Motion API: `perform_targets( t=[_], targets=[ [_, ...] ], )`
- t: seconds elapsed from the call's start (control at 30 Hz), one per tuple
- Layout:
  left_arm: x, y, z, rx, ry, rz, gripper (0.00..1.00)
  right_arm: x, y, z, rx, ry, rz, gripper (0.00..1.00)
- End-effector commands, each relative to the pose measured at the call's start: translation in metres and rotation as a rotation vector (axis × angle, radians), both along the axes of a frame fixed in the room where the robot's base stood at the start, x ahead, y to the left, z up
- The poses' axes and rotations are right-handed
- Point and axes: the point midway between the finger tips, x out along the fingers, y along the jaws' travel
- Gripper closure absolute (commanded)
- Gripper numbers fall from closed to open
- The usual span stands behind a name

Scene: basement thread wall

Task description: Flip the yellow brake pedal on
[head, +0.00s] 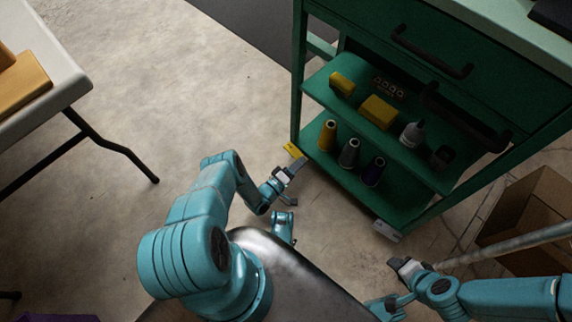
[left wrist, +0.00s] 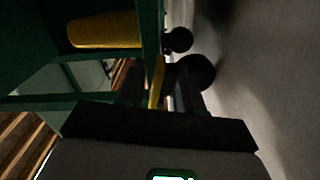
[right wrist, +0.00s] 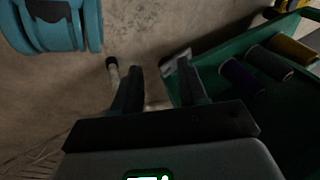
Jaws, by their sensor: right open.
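The yellow brake pedal (head: 293,150) sits low at the near left corner of the green cart (head: 298,80). In the left wrist view the pedal (left wrist: 157,80) is seen edge-on as a narrow strip, between the fingers in the picture, close to dark caster wheels (left wrist: 195,72). My left gripper (head: 294,182) is just in front of that corner, its fingers (left wrist: 160,90) apart; I cannot tell whether they touch the pedal. My right gripper (head: 400,270) is open and empty near the cart's right corner, where a grey pedal (head: 386,230) shows, also in the right wrist view (right wrist: 175,62).
Cart shelves hold thread cones (head: 349,152), yellow boxes (head: 379,111) and a bottle (head: 412,134). A white table (head: 60,85) stands at left. A cardboard box (head: 530,215) and a pole (head: 510,246) are at right. The concrete floor (head: 210,85) between table and cart is clear.

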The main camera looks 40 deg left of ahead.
Motion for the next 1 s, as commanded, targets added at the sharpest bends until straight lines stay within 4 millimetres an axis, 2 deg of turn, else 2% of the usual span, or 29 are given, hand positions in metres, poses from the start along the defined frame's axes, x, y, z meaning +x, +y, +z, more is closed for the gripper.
perform_targets(
  t=[0.2,0.4,0.53,0.73,1.0],
  targets=[
    [-0.051,0.005,0.004,-0.005,0.003,0.009,0.64,-0.010,0.002,0.018,0.007,0.034,0.005,0.57],
    [-0.104,0.009,0.003,-0.003,0.002,0.009,0.64,-0.019,0.004,0.027,0.013,0.063,0.008,0.57],
    [-0.130,0.011,0.002,-0.003,0.001,0.006,0.64,-0.022,0.004,0.030,0.015,0.074,0.010,0.57],
    [-0.151,0.012,0.001,-0.001,0.000,0.003,0.64,-0.024,0.005,0.032,0.016,0.081,0.010,0.57],
    [-0.154,0.012,0.001,0.000,0.000,0.001,0.64,-0.024,0.005,0.032,0.016,0.082,0.010,0.57]
  ],
)
